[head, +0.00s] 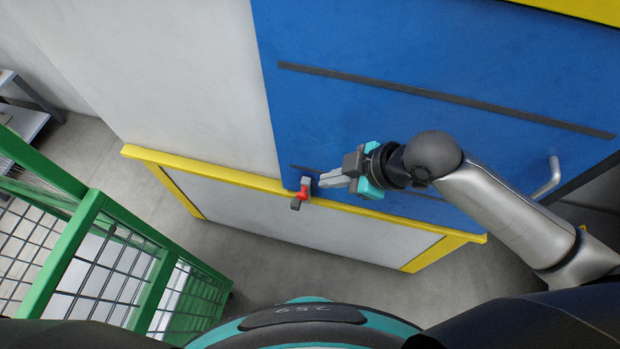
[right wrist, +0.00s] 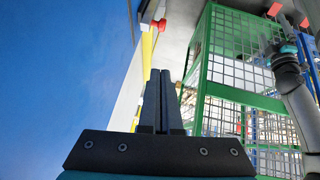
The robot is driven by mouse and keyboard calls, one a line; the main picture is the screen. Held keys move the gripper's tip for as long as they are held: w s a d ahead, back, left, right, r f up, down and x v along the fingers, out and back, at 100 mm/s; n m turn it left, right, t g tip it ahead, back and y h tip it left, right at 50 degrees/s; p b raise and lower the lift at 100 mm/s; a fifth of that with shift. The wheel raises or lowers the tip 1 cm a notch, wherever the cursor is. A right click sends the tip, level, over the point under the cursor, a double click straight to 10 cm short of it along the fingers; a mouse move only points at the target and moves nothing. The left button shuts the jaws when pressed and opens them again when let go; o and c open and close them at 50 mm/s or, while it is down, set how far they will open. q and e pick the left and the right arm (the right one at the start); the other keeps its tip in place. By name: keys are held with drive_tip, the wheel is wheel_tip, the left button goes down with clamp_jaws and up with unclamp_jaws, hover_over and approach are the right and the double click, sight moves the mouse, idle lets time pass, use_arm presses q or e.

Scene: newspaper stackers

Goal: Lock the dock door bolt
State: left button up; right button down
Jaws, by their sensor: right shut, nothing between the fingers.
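The blue dock door (head: 400,60) fills the upper middle and right of the head view. The bolt (head: 302,192), with a red handle and a grey end, sits low at the door's left edge, by the yellow rail. My right gripper (head: 324,182) is shut and empty, its fingertips just right of the bolt. I cannot tell whether they touch it. In the right wrist view my shut fingers (right wrist: 159,100) point away, and the red handle (right wrist: 161,24) shows beyond them near the top, apart from them in the picture.
A yellow-edged pale panel (head: 290,221) runs below the door. A green mesh cage (head: 80,250) stands at lower left. A pale shelf (head: 22,122) is at far left. A grey door handle (head: 548,178) is at right, near my right arm. Grey floor lies between cage and panel.

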drive_tip(key=shift+s, duration=0.1)
drive_tip(key=b, duration=0.3)
hover_over(306, 192)
drive_tip(key=s, duration=0.2)
wheel_tip(306, 192, down, 11)
drive_tip(key=shift+s+a+r, duration=0.1)
drive_tip(key=shift+a+r, duration=0.05)
drive_tip(key=shift+r, duration=0.05)
drive_tip(key=shift+f, duration=0.65)
